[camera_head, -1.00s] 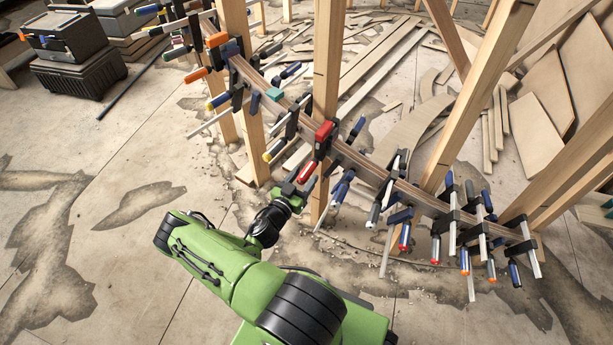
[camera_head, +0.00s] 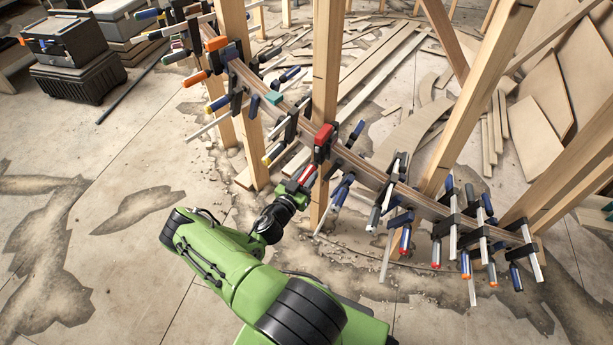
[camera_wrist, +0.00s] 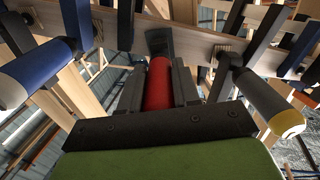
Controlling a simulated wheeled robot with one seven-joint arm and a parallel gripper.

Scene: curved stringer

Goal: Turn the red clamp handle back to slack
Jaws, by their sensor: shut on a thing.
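The red clamp (camera_head: 323,138) sits on the curved wooden stringer (camera_head: 365,168) beside an upright post. Its red handle (camera_head: 307,174) hangs below the stringer, toward my arm. My gripper (camera_head: 299,184) has come up to this handle from below left. In the wrist view the red handle (camera_wrist: 158,84) stands between the two dark fingers of my gripper (camera_wrist: 159,90), which are shut on it. The handle's lower end is hidden behind the gripper's dark palm bar.
Many other clamps crowd the stringer on both sides. In the wrist view a blue-handled clamp (camera_wrist: 35,72) is close at left and a grey-handled one (camera_wrist: 268,102) close at right. A wooden post (camera_head: 325,95) stands just beside the red clamp. The concrete floor at left is open.

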